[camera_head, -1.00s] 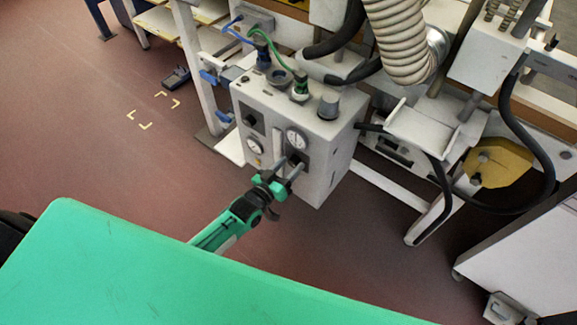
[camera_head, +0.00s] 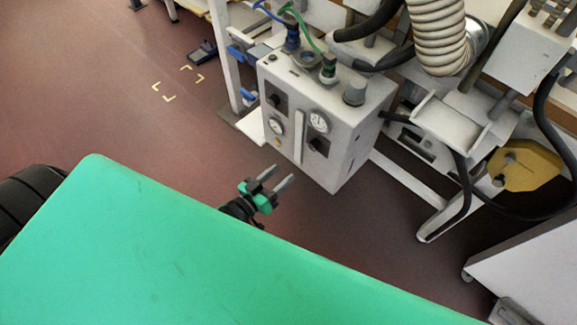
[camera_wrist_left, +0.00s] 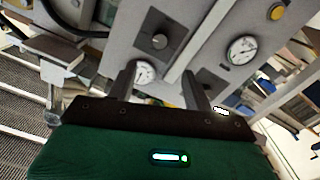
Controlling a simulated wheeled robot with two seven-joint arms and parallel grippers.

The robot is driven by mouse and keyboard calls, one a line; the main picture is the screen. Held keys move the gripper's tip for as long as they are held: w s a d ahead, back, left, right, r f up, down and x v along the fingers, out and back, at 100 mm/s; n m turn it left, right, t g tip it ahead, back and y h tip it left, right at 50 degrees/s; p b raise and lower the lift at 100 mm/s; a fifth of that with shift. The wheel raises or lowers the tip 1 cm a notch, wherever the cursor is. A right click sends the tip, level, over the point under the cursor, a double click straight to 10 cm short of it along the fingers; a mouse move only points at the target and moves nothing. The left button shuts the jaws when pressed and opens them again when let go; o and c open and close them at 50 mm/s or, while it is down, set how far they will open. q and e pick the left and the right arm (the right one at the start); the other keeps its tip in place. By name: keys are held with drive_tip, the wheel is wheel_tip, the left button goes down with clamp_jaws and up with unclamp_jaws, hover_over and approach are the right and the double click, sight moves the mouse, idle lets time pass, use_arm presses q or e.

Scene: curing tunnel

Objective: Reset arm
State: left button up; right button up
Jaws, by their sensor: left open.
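My left gripper (camera_head: 277,178) is in the head view just beyond the edge of my green body panel. Its two grey fingers are apart with nothing between them. It points toward the front of a grey control box (camera_head: 343,160) and is clear of it. In the left wrist view the two dark fingers (camera_wrist_left: 158,88) stand apart, with the box's front, a black knob (camera_wrist_left: 160,40) and round gauges (camera_wrist_left: 242,49) beyond them. Most of my left arm is hidden under the green panel. My right gripper is in neither view.
The control box has gauges (camera_head: 319,122), knobs and hoses on top. A ribbed duct (camera_head: 440,35) and a yellow part (camera_head: 524,165) are to its right. A white cabinet (camera_head: 530,262) stands at lower right. The reddish floor (camera_head: 130,120) at left is largely open, with yellow corner marks.

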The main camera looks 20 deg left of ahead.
use_arm(q)
drive_tip(key=shift+s+a, duration=0.15)
drive_tip(key=shift+s, duration=0.35)
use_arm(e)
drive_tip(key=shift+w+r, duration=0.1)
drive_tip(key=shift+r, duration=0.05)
